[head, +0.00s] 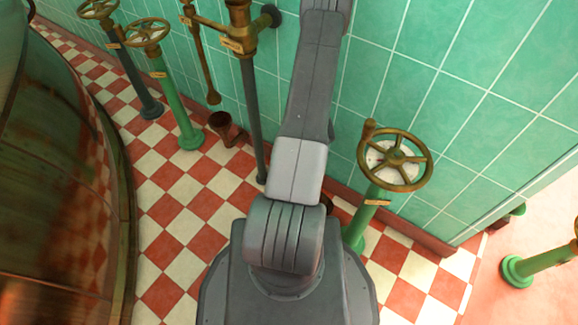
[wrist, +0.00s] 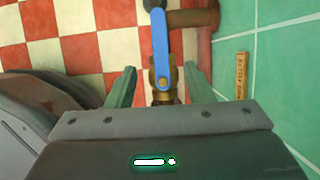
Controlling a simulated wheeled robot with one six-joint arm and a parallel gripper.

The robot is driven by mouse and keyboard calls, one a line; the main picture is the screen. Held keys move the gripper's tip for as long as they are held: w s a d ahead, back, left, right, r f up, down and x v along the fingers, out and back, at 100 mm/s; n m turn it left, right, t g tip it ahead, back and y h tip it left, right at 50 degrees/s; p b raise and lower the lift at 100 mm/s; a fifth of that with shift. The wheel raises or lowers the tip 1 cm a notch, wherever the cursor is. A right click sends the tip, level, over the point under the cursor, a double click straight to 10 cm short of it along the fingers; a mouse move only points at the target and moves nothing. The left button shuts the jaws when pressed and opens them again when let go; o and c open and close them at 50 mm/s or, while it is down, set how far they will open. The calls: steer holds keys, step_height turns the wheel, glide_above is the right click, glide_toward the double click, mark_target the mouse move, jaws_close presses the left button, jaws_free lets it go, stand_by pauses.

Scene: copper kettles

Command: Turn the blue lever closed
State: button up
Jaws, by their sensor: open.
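The blue lever (wrist: 160,45) shows in the wrist view, at the top centre. It is a straight blue bar that runs up and down the picture from a brass valve body (wrist: 164,82). My gripper (wrist: 160,69) is open, with one green finger on each side of the lever's lower end and the brass fitting. I see gaps on both sides; whether the fingers reach down to the lever's depth I cannot tell. The lower part of the valve is hidden behind my gripper's body. In the head view neither the lever nor my gripper shows; my arm runs out at the top edge.
A rusty pipe (wrist: 192,18) bends beside the lever's far end. A brass label plate (wrist: 241,76) is on the green tiled wall (wrist: 285,60) at right. In the head view a green valve stand with a brass handwheel (head: 396,160) stands right of my arm; a large copper kettle (head: 60,190) fills the left.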

steer(key=b+x, duration=0.3)
steer(key=x, duration=0.8)
steer(key=shift+f, duration=0.3)
steer(key=shift+c, duration=0.2)
jaws_close()
